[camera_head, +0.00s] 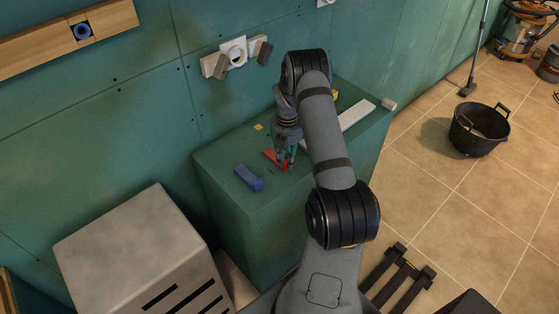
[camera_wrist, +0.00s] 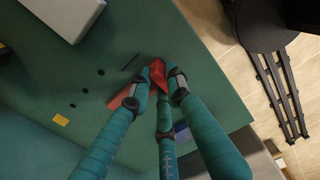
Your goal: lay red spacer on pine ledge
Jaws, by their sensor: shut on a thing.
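The red spacer (camera_head: 270,154) is a small red block at the top of the green plasterboard-clad block. It also shows in the wrist view (camera_wrist: 158,74), partly hidden between the fingers. My gripper (camera_head: 285,163) points down over it, its teal fingers closed around it; in the wrist view the fingertips (camera_wrist: 162,82) press on its sides. I cannot tell whether the spacer is clear of the surface. The pine ledge (camera_head: 40,54) is a long light-wood board on the green wall at upper left, with a blue ring in a dark square fitting on it. It is well away from my gripper.
A blue block (camera_head: 248,178) lies close to my gripper on the green top (camera_head: 225,160). A yellow piece (camera_head: 258,127) and a long white bar (camera_head: 357,115) lie there too. A grey cabinet (camera_head: 130,235) stands at lower left, below the ledge. A black bucket (camera_head: 480,130) is on the tiles.

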